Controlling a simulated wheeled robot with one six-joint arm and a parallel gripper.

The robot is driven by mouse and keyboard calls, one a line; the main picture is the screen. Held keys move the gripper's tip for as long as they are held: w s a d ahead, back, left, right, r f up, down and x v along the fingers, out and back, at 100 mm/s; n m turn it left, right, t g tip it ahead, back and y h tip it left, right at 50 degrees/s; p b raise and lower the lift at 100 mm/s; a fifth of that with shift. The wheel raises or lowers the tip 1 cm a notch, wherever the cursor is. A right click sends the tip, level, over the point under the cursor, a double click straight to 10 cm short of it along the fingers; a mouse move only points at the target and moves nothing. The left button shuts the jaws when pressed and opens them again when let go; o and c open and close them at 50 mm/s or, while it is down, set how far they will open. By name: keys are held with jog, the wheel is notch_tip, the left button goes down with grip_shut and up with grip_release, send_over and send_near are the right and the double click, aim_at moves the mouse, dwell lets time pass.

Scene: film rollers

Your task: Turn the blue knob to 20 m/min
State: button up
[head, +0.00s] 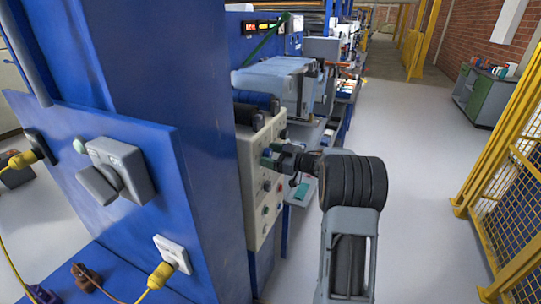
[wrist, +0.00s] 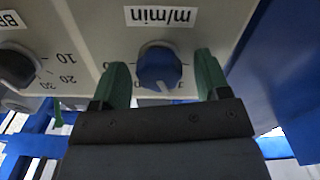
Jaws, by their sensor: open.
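The blue knob (wrist: 158,68) sits on a light panel (wrist: 215,30) in the wrist view, which shows the panel upside down. An "m/min" label (wrist: 160,16) is on the panel beside it. A pale pointer mark shows on the knob's lower edge in the picture. The scale numbers around it are mostly hidden by my gripper. My gripper (wrist: 158,82) is open, with one green finger on each side of the knob; I cannot tell whether they touch it. In the head view my gripper (head: 268,158) is at the panel's upper part, and the knob cannot be made out there.
A black knob (wrist: 16,68) with a scale reading 10, 20, 30 is at the left in the wrist view. The panel (head: 246,190) carries several other knobs and buttons below my gripper. A blue column (head: 150,90) stands at the left. Floor (head: 410,150) is clear up to a yellow fence (head: 500,150).

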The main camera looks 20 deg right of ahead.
jog(key=c, duration=0.9)
jog(key=shift+r+p, duration=0.1)
jog(key=shift+p, duration=0.3)
jog(key=shift+r+m+p, duration=0.1)
jog(key=shift+m+p, duration=0.3)
jog(key=m+p, duration=0.2)
jog(key=p, duration=0.1)
jog(key=shift+r+p, duration=0.15)
jog(key=shift+p, duration=0.2)
jog(key=m+p, duration=0.3)
jog(key=p, duration=0.1)
jog(key=m+p, duration=0.1)
jog(key=m, duration=0.1)
jog(key=m+p, duration=0.1)
jog(key=p, duration=0.1)
jog(key=shift+f+m, duration=0.3)
jog(key=shift+m, duration=0.4)
